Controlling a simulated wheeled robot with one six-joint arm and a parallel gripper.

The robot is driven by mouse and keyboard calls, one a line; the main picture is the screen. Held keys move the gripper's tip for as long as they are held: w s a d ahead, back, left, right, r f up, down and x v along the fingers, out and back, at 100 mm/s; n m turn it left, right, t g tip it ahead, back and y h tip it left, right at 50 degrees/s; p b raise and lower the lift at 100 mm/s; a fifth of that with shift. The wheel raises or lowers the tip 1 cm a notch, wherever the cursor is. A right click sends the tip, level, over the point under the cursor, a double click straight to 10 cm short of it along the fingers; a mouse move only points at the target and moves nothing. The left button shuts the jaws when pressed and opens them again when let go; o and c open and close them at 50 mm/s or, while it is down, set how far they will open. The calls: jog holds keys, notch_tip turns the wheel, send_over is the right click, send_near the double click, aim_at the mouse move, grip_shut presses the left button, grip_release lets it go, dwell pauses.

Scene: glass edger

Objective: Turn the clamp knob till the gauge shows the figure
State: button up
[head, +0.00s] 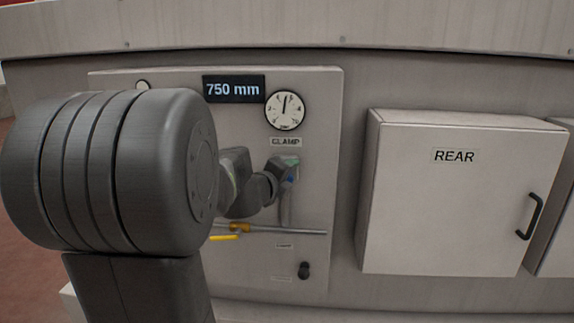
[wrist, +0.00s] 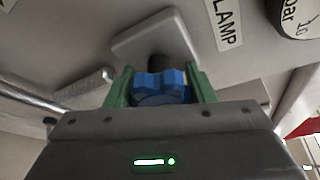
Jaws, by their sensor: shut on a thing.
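The blue lobed clamp knob (wrist: 160,84) sits on a dark shaft in front of a light square plate. My gripper (wrist: 158,92) is shut on it, with one green finger at each side. In the head view my gripper (head: 287,172) is at the panel just below the CLAMP label (head: 285,142), and hides most of the knob. The round white gauge (head: 285,110) is above that label; its dark needle points almost straight up. Its small figures are too blurred to read. A dark display (head: 233,89) beside the gauge reads 750 mm.
A horizontal rail (head: 290,231) with yellow parts crosses the panel below my gripper. A small black knob (head: 304,270) is lower down. A white box marked REAR (head: 450,200) with a dark handle juts out at right. My arm covers the panel's left side.

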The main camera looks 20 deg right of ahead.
jog(key=shift+f+m+y+p, duration=0.15)
jog(key=shift+m+y+p, duration=0.75)
jog(key=shift+m+p, duration=0.6)
jog(key=o, duration=1)
jog(key=p+v, duration=0.1)
jog(key=v, duration=1.2)
jog(key=shift+s+a, duration=0.25)
jog(key=shift+a, duration=0.05)
jog(key=shift+w+d, duration=0.1)
jog(key=b+x, duration=0.1)
jog(key=x, duration=1.2)
jog(key=shift+w+d, duration=0.2)
